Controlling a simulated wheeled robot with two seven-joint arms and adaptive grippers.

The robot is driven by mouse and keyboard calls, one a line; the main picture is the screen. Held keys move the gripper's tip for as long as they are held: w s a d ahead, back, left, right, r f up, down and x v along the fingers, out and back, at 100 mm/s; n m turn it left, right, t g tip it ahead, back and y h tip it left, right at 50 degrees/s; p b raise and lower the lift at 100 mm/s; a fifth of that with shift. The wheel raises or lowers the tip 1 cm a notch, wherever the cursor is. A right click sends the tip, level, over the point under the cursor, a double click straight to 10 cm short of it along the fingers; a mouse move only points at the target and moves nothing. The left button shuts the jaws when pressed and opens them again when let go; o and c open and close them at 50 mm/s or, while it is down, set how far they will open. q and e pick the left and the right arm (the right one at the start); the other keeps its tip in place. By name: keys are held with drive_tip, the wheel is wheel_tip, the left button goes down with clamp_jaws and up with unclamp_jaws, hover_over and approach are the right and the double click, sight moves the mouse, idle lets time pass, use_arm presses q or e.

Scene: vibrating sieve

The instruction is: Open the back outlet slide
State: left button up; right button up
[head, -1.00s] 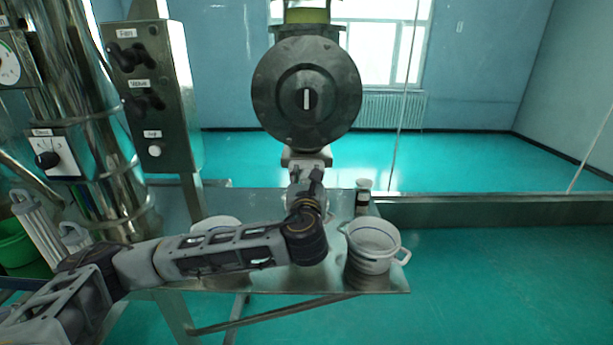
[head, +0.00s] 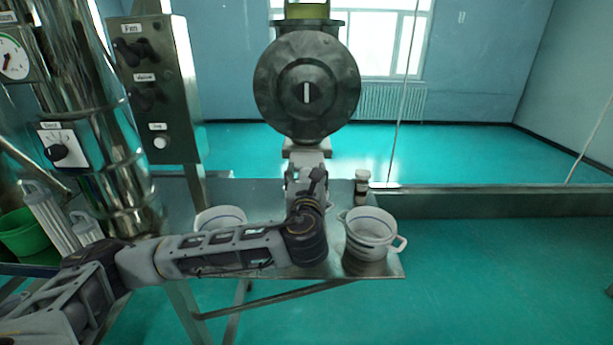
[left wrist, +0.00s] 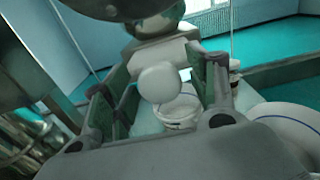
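The outlet with its slide (head: 306,148) is a light grey block under the big dark round drum (head: 307,84) in the head view. In the left wrist view a pale rounded knob (left wrist: 159,82) sticks out in front of the grey outlet (left wrist: 160,54). My left gripper (head: 306,178) is just below the outlet, partly hidden by its own wrist. In the left wrist view its two fingers (left wrist: 162,90) stand apart on either side of the knob, with gaps showing. My right gripper is not in view.
A metal table (head: 335,262) stands below, with a white handled pot (head: 370,236), a second white pot (head: 219,217) and a small jar (head: 362,183). A control box (head: 156,92) and a shiny steel column (head: 92,110) stand at left. A green bucket (head: 22,235) is at far left.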

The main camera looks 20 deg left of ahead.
use_arm(q)
drive_tip(key=v, duration=1.2)
idle(0.4)
drive_tip(key=shift+f, duration=0.1)
